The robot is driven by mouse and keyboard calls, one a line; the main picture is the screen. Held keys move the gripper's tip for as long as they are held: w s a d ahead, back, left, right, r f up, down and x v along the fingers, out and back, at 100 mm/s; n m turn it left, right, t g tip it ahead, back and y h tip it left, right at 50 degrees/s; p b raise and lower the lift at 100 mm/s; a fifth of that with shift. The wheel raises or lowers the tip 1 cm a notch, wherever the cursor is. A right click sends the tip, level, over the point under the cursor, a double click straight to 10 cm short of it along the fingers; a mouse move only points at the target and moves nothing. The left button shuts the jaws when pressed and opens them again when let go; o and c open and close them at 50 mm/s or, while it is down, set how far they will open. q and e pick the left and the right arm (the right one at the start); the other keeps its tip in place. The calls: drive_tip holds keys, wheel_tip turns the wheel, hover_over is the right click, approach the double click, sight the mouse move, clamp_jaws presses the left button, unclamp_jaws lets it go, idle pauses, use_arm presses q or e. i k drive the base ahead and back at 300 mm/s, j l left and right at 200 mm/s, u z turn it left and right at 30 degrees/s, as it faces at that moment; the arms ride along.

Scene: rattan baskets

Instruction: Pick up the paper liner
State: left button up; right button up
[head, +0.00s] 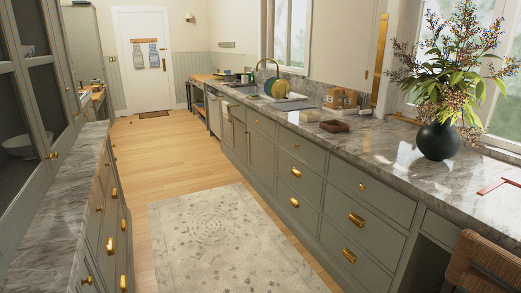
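I cannot make out a paper liner for certain in the head view. A small pale flat item (310,116) lies on the right marble counter, too small to identify. Beside it is a small dark reddish-brown tray-like item (335,126). Neither of my grippers shows in the head view.
The right marble counter (390,148) carries a black vase (438,140) with branches, small brown boxes (340,98) and a red object (498,186). A woven seat or basket (470,262) stands at lower right. The rug (225,235) and wood floor (165,160) between the counters are clear.

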sight(310, 117)
drive_tip(key=i, duration=2.55)
drive_tip(key=i+j+z, duration=0.1)
drive_tip(key=i+z, duration=0.35)
drive_tip(key=i+j+z, duration=0.4)
drive_tip(key=i, duration=0.15)
drive_tip(key=i+j+z, duration=0.3)
drive_tip(key=i+z, duration=0.15)
